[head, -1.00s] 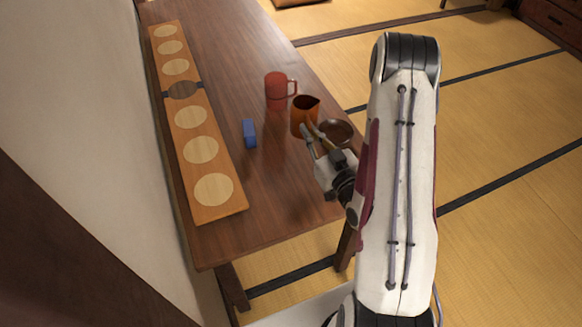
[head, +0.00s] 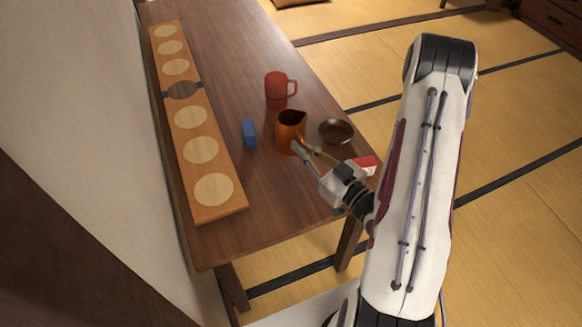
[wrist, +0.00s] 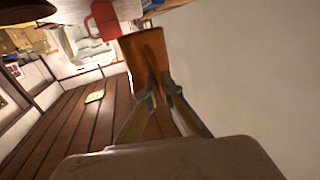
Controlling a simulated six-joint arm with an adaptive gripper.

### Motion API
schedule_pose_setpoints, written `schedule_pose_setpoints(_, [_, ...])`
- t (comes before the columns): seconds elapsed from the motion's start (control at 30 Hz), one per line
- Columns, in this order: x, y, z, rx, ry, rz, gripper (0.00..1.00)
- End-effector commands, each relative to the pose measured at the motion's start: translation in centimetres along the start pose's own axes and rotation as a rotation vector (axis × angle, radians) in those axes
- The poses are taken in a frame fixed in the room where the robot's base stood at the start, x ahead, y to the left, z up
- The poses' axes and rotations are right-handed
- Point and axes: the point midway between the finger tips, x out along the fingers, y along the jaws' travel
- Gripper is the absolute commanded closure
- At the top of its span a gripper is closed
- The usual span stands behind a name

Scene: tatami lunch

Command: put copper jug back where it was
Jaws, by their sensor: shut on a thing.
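The copper jug (head: 290,130) is upright, on the right half of the table in the head view. It stands between the blue block and the dark bowl, nearer to me than the red mug. My gripper (head: 303,150) is shut on the jug at its near side. In the wrist view, the jug (wrist: 144,48) rises just beyond the fingertips (wrist: 162,84), which meet its lower part. The grasped part is mostly hidden by the fingers. I cannot tell whether the jug's base touches the table.
A red mug (head: 276,92) stands behind the jug, a blue block (head: 249,134) to its left, a dark bowl (head: 336,131) to its right. A red-and-white item (head: 367,165) lies near the right edge. A long wooden board (head: 221,207) with pale circles lies along the left.

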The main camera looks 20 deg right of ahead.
Motion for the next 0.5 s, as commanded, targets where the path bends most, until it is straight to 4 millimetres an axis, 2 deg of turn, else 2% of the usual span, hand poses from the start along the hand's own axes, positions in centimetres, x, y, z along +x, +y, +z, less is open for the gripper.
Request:
schedule_pose_setpoints(0.27, [0.0, 0.0, 0.4, 0.001, 0.001, 0.0, 1.0])
schedule_pose_setpoints(0.5, [0.0, 0.0, 2.0, 0.002, 0.0, 0.0, 1.0])
